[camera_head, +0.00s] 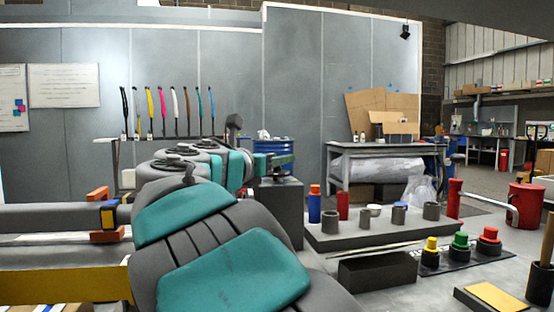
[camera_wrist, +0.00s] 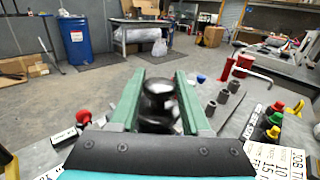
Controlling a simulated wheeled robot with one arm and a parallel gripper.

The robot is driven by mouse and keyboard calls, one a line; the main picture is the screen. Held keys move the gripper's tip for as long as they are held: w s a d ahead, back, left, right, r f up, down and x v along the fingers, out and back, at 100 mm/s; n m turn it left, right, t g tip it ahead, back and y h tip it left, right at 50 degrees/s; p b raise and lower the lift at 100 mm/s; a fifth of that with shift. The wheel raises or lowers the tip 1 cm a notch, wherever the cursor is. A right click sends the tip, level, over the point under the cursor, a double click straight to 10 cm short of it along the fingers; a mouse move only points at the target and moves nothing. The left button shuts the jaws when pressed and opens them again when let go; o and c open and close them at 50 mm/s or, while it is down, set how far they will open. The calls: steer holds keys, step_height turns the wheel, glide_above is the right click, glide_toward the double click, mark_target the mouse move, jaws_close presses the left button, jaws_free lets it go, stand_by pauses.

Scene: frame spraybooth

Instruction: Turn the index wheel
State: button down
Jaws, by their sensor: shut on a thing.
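My gripper (camera_wrist: 161,76) has two green fingers, shut on a glossy black knob (camera_wrist: 158,98) that sits between them in the wrist view. In the head view my gripper (camera_head: 284,166) is at the end of my teal and grey arm, just above a dark grey block (camera_head: 282,207). The knob looks like a handle, but the index wheel itself cannot be made out; my gripper and arm hide what lies below the knob.
A grey tray (camera_head: 345,238) right of the block holds red and blue bottles and grey cups. Yellow, green and red-capped pots (camera_head: 460,241) stand nearer. A red can (camera_head: 525,206) is at right. A workbench (camera_head: 372,150) and blue drum (camera_head: 272,158) stand behind.

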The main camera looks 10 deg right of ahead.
steer(key=n+t+y, duration=0.2)
steer(key=y, duration=0.1)
steer(key=shift+s+d+r, duration=0.1)
steer(key=shift+d, duration=0.05)
steer(key=shift+n+t+y, duration=0.8)
steer(key=shift+n+y, duration=0.2)
steer(key=shift+y, duration=0.1)
steer(key=shift+a, duration=0.2)
steer(key=shift+c, duration=1.9)
jaws_free()
